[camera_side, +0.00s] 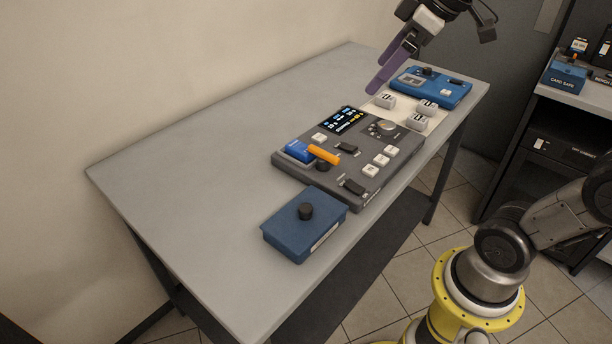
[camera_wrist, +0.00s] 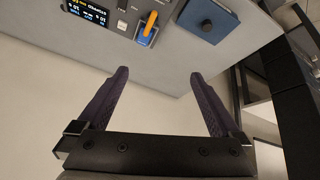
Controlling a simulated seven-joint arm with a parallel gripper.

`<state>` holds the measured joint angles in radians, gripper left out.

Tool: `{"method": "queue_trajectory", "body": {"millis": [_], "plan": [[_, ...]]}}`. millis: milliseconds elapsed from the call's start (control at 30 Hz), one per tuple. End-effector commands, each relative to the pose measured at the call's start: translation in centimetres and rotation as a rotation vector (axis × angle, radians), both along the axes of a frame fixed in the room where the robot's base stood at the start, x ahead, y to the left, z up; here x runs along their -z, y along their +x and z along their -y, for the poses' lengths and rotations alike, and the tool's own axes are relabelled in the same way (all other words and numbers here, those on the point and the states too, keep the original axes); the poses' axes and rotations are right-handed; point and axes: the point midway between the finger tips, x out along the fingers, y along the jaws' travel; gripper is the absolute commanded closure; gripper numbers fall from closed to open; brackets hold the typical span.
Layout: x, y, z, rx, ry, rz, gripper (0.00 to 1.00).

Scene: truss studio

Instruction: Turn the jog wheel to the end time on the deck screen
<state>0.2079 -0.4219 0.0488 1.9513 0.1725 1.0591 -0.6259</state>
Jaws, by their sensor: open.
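The deck (camera_side: 335,160) is a dark grey console lying on the table. Its screen (camera_side: 345,121) is lit with yellow, white and blue text too small to read; part of the screen shows in the wrist view (camera_wrist: 87,13). The jog wheel (camera_side: 385,127) is a light round knob beside the screen, hidden from the wrist view. My gripper (camera_side: 377,85) has purple fingers and is above the table, beyond the deck in the side view. In the wrist view its fingers (camera_wrist: 158,74) are apart with nothing between them.
An orange lever (camera_side: 323,155) stands on the deck near a blue part. A blue box with a black knob (camera_side: 290,238) sits in front. White blocks (camera_side: 417,122) and a blue device (camera_side: 432,88) lie behind the deck. The table's left side (camera_side: 200,160) is clear.

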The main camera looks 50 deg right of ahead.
Motion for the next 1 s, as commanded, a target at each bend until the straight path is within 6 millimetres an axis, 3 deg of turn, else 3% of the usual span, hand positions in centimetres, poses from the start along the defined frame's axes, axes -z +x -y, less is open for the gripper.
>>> {"method": "queue_trajectory", "body": {"millis": [33, 200, 300, 433, 500, 733, 867, 1000], "plan": [[1.0, -2.5, -1.5, -0.007, 0.004, 0.007, 0.00], [5.9, -8.6, -3.5, 0.060, 0.041, 0.002, 0.00], [9.0, -11.0, -3.4, 0.140, 0.067, -0.015, 0.00], [11.8, -12.1, -2.6, 0.271, 0.100, -0.056, 0.00], [11.7, -11.9, -2.5, 0.309, 0.118, -0.046, 0.06], [11.3, -12.1, -2.6, 0.183, 0.047, -0.056, 0.06], [8.6, -10.9, -2.5, -0.004, -0.057, -0.036, 0.06], [5.4, -8.1, -1.7, -0.181, -0.174, -0.061, 0.06]]}}
